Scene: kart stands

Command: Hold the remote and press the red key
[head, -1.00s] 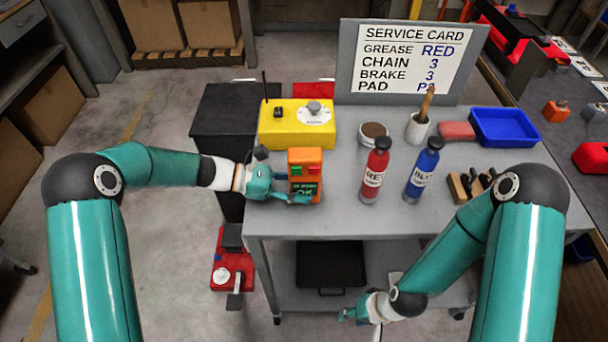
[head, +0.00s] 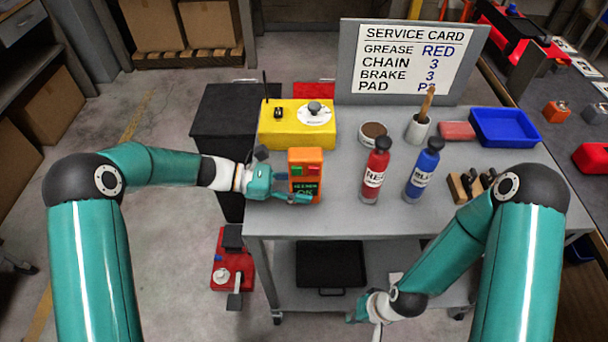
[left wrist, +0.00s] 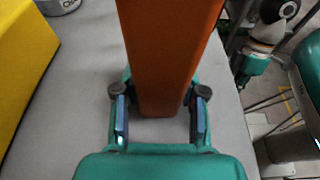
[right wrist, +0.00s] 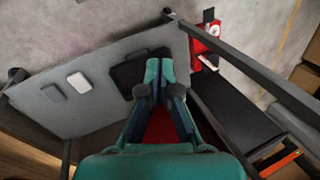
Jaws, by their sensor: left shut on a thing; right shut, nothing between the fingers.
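The orange remote (head: 306,155) stands upright at the left front of the grey cart top. My left gripper (head: 285,193) is shut on the remote from the left; the left wrist view shows the orange body (left wrist: 165,60) between both fingers. Both keys show uncovered. My right gripper (head: 352,316) is shut and empty, low before the cart's front, below the top and well away from the remote. Its closed fingertips show in the right wrist view (right wrist: 160,72).
A yellow control box (head: 285,132) stands behind the remote. A red bottle (head: 374,172) and a blue bottle (head: 422,170) stand to its right. The cart's front edge lies between my right gripper and the top. A black tray (head: 330,265) rests on the lower shelf.

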